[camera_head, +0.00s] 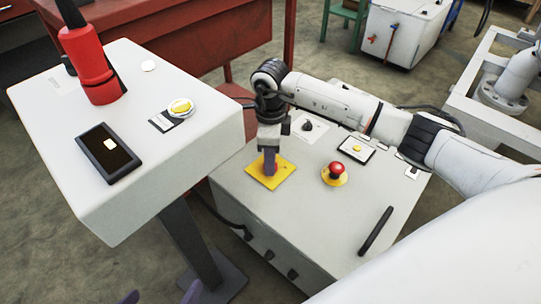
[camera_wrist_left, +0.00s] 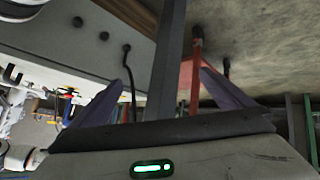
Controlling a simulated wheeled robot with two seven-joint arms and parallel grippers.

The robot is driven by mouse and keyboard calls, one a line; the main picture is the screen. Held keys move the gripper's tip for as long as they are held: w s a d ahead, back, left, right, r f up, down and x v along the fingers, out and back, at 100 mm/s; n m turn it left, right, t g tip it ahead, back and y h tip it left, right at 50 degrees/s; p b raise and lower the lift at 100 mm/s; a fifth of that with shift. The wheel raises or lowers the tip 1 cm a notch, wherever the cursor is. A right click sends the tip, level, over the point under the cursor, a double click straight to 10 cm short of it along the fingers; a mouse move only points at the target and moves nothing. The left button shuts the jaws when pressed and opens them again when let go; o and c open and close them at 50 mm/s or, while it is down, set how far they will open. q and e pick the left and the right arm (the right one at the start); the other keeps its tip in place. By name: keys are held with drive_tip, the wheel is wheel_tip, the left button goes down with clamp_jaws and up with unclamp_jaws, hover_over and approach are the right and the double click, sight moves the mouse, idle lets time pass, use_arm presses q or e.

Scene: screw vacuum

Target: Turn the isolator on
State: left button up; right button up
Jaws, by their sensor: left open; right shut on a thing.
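A yellow square plate (camera_head: 284,173), which looks like the isolator's base, lies on top of the low grey box (camera_head: 235,207). My right gripper (camera_head: 269,166) points straight down over the plate, its purple fingers closed on the part at the plate's middle. The fingers hide that part, so its angle cannot be told. My left gripper (camera_head: 160,296) shows only its purple fingertips at the bottom edge of the head view. In the left wrist view the left gripper (camera_wrist_left: 162,82) is open, with nothing held; a dark post (camera_wrist_left: 166,60) shows beyond and between its fingers.
The low box also carries a red mushroom button (camera_head: 337,168), a black knob (camera_head: 309,125), a small panel (camera_head: 356,149) and a black handle (camera_head: 376,231). A white console (camera_head: 130,195) on a post stands left, bearing a red-and-black tool (camera_head: 91,60) and a dark screen (camera_head: 109,152).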

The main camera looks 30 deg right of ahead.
drive_tip(key=m+p, duration=0.2)
drive_tip(key=m, duration=0.1)
drive_tip(key=shift+r+m+p, duration=0.2)
drive_tip(key=shift+m+p, duration=0.4)
drive_tip(key=shift+m, duration=0.1)
drive_tip(key=m+p, duration=0.3)
drive_tip(key=m, duration=0.1)
drive_tip(key=shift+m, duration=0.3)
drive_tip(key=m+p, duration=0.3)
drive_tip(key=m, duration=0.1)
drive_tip(key=shift+f+m+p, duration=0.1)
drive_tip(key=shift+m+p, duration=0.6)
drive_tip(key=shift+m, duration=0.5)
use_arm(q)
drive_tip(key=s+a+r+n+t+y, duration=0.1)
drive_tip(key=s+a+r+y, duration=0.1)
drive_tip(key=a, duration=0.3)
drive_tip(key=shift+s+a+r+n+p, duration=0.2)
drive_tip(key=shift+a+r+n+p, duration=0.15)
drive_tip(key=shift+r, duration=0.2)
use_arm(e)
drive_tip(key=shift+m, duration=0.5)
drive_tip(key=shift+f, duration=0.1)
drive_tip(key=o, duration=1)
